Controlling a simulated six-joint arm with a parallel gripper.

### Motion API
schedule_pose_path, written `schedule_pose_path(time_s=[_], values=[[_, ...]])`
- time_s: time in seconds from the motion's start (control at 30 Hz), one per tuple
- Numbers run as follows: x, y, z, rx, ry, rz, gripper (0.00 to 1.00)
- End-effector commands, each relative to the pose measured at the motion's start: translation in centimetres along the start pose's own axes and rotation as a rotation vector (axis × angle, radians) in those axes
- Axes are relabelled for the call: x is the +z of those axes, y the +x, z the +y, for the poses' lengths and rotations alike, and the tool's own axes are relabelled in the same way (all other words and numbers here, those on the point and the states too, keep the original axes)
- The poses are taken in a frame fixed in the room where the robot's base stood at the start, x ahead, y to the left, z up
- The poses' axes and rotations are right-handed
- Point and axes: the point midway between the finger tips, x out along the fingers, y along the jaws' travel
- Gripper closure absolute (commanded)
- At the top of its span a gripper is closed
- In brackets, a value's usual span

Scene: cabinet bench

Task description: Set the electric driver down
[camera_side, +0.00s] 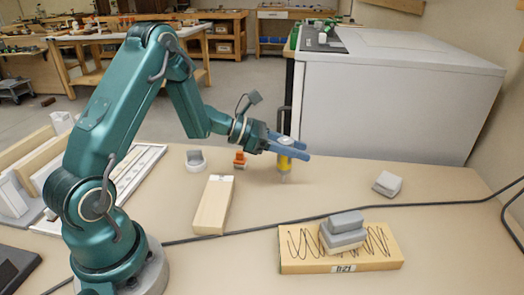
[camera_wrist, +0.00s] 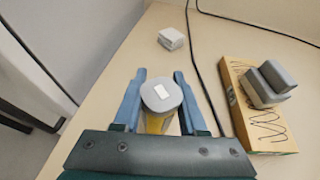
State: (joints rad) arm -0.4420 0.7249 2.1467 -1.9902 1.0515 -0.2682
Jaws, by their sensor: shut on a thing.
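The electric driver (camera_side: 285,158) has a yellow body and a grey cap and stands roughly upright between the blue fingers of my gripper (camera_side: 292,149). Its tip points down at the bench top; I cannot tell whether it touches. In the wrist view the driver's grey top (camera_wrist: 161,94) with a pale square label lies between the two fingers (camera_wrist: 161,100). My gripper is shut on the driver. The bench top (camera_side: 330,190) around it is bare.
A wooden board (camera_side: 290,262) with black scribbles carries stacked grey blocks (camera_side: 343,228). A light wooden block (camera_side: 213,205), an orange piece (camera_side: 240,160), a grey-white holder (camera_side: 195,160) and a small grey block (camera_side: 387,184) stand around. A black cable (camera_side: 420,204) crosses the bench. A white cabinet (camera_side: 390,100) stands behind.

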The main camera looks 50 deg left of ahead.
Motion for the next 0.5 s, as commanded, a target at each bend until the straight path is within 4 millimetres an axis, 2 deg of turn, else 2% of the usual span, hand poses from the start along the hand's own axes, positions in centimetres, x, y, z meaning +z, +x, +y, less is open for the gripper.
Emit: schedule_pose_path(time_s=[0.43, 0.47, 0.5], values=[[-0.74, 0.31, 0.02, 0.000, 0.000, -0.002, 1.00], [-0.82, 0.33, 0.01, 0.000, 0.000, 0.000, 0.55], [-0.78, 0.31, 0.02, 0.000, 0.000, -0.001, 0.40]])
